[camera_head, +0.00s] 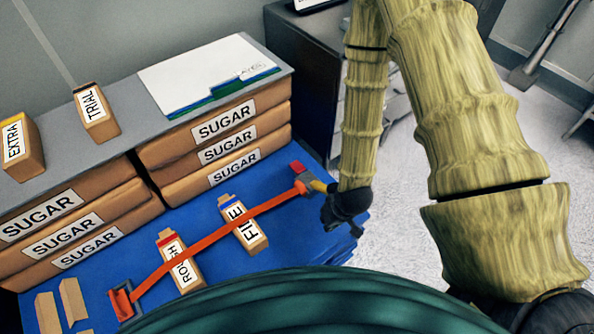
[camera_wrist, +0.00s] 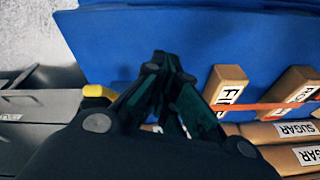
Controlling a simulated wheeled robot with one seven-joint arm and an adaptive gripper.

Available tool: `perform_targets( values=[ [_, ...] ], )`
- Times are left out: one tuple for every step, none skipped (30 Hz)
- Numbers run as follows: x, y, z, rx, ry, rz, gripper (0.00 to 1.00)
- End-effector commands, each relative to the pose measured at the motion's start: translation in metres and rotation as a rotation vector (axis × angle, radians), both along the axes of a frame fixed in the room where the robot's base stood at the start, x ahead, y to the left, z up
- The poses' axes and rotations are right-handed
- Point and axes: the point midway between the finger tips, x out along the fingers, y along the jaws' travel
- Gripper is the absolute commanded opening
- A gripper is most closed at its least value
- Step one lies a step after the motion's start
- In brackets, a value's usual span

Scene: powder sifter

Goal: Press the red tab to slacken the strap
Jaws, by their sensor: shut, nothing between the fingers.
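An orange strap (camera_head: 222,232) runs slanting across the blue surface in the head view, over the ROUGH box (camera_head: 181,265) and the FINE box (camera_head: 243,225). A red tab (camera_head: 297,166) shows at its upper right end, beside a yellow piece (camera_head: 318,186). My gripper (camera_head: 330,216) is dark and shut, just right of and below this end; I cannot tell whether it touches. In the wrist view my gripper (camera_wrist: 160,62) is shut and empty over blue. The yellow piece (camera_wrist: 98,92) is left of its fingers, the strap (camera_wrist: 268,106) right. The red tab is not visible there.
SUGAR boxes are stacked behind the blue surface (camera_head: 222,285), under a grey shelf (camera_head: 125,95) with EXTRA (camera_head: 18,150) and TRIAL (camera_head: 97,112) boxes and folders (camera_head: 205,75). A dark cabinet (camera_head: 305,85) stands behind my arm. An orange end piece (camera_head: 122,302) lies at lower left.

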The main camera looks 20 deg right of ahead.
Motion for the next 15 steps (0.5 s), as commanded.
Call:
perform_targets(
  values=[
    [0.016,-0.001,-0.015,0.007,-0.027,0.007,0.00],
    [0.024,-0.001,-0.017,0.010,-0.041,0.013,0.00],
    [0.036,-0.001,-0.018,0.013,-0.060,0.021,0.00],
    [0.044,-0.002,-0.020,0.016,-0.075,0.027,0.00],
    [0.052,-0.002,-0.021,0.019,-0.088,0.034,0.00],
    [0.062,-0.003,-0.022,0.022,-0.106,0.041,0.00],
    [0.069,-0.003,-0.023,0.026,-0.120,0.046,0.00],
    [0.077,-0.003,-0.024,0.028,-0.134,0.054,0.00],
    [0.088,-0.004,-0.024,0.030,-0.155,0.064,0.00],
    [0.095,-0.004,-0.025,0.031,-0.168,0.070,0.00],
    [0.103,-0.005,-0.025,0.034,-0.183,0.075,0.00],
    [0.112,-0.006,-0.025,0.037,-0.200,0.083,0.00],
    [0.119,-0.006,-0.025,0.038,-0.215,0.090,0.00],
    [0.126,-0.007,-0.025,0.039,-0.228,0.097,0.00],
    [0.135,-0.008,-0.025,0.040,-0.248,0.106,0.00]
  ],
)
